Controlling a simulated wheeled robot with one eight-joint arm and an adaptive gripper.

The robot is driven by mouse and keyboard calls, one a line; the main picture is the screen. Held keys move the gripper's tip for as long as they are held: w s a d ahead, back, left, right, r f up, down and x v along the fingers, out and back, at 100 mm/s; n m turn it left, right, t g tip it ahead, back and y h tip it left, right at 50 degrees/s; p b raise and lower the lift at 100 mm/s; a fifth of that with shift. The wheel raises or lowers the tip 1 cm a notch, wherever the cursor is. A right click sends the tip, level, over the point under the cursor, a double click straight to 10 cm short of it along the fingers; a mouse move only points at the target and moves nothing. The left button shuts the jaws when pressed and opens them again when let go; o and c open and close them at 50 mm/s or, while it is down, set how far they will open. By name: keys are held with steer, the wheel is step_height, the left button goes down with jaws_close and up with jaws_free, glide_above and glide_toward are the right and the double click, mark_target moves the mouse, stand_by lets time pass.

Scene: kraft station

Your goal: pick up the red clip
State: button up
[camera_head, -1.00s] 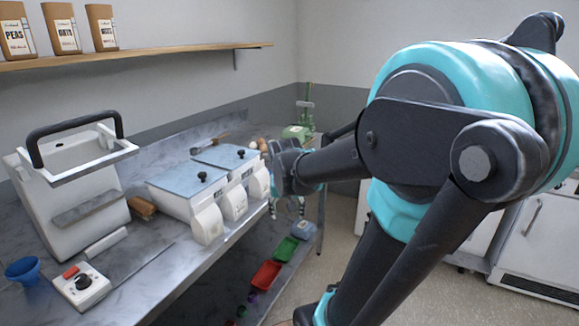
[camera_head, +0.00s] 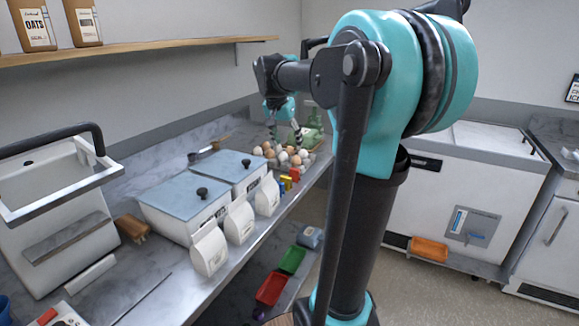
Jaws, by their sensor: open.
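A small red piece (camera_head: 294,174), likely the red clip, lies near the front edge of the counter beside small yellow pieces (camera_head: 286,183). It is too small to make out its shape. My gripper (camera_head: 284,137) is open and points down above the far end of the counter, over a group of brown and white eggs (camera_head: 284,156). It is behind and above the red piece, apart from it. My arm reaches in from the right and hides part of the counter's far end.
Two blue-lidded bins (camera_head: 185,192) and several white paper bags (camera_head: 239,219) stand left of the red piece. A green device (camera_head: 311,138) stands behind the eggs. A red tray (camera_head: 271,289) and a green tray (camera_head: 291,260) sit on the lower shelf. A wooden shelf (camera_head: 140,50) runs above.

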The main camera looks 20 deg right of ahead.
steer(key=w, duration=0.1)
glide_toward(295, 169)
steer(key=x, duration=0.5)
steer(key=shift+s+a+f, duration=0.1)
steer(key=shift+f, duration=0.2)
steer(key=shift+x, duration=2.65)
steer(key=shift+r, duration=0.1)
steer(key=shift+c, duration=0.4)
steer(key=c, duration=0.9)
